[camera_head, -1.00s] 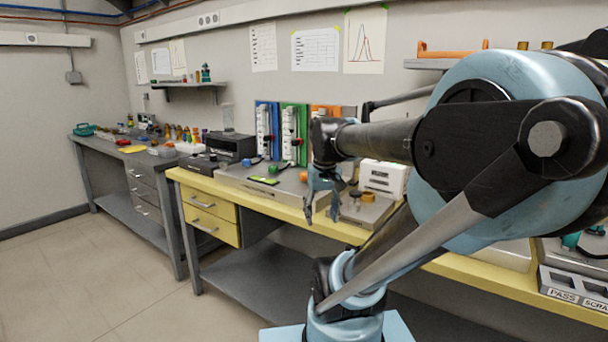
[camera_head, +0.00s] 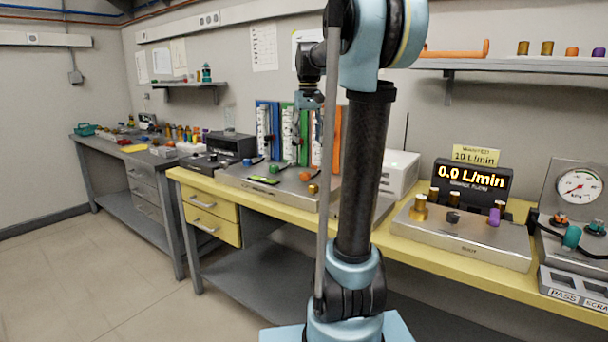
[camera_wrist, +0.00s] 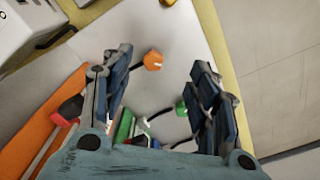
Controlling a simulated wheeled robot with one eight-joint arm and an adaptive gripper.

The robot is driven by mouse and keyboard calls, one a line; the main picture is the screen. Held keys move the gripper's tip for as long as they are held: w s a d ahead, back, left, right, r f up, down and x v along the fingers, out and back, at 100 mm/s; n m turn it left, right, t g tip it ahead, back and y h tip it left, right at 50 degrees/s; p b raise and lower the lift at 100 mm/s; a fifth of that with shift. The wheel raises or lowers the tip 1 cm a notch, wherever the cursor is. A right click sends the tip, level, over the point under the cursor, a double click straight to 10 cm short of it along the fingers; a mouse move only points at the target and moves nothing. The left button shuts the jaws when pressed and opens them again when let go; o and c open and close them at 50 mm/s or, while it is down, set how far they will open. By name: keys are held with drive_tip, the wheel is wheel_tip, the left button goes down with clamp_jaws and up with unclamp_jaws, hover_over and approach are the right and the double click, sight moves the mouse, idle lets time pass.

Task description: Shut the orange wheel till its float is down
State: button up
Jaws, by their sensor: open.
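The orange wheel (camera_head: 305,176) sits at the front of the steel base plate, to the right of the green wheel (camera_head: 271,170). In the wrist view the orange wheel (camera_wrist: 153,60) shows between my finger tips, beyond them, and the green wheel (camera_wrist: 181,108) is near the right finger. My gripper (camera_head: 308,133) is open and empty, pointing down above the plate and apart from the wheels. The orange flow meter panel (camera_head: 337,135) stands behind, mostly hidden by my arm. Its float cannot be made out.
Blue (camera_head: 263,132) and green (camera_head: 288,133) meter panels stand beside the orange one. A white box (camera_head: 399,174) and a display reading 0.0 L/min (camera_head: 472,178) stand to the right.

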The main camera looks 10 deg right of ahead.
approach(305, 173)
wheel_tip(305, 173, down, 9)
drive_tip(key=shift+w+f, duration=0.15)
idle(0.9)
drive_tip(key=shift+c, duration=0.5)
drive_tip(key=c, duration=1)
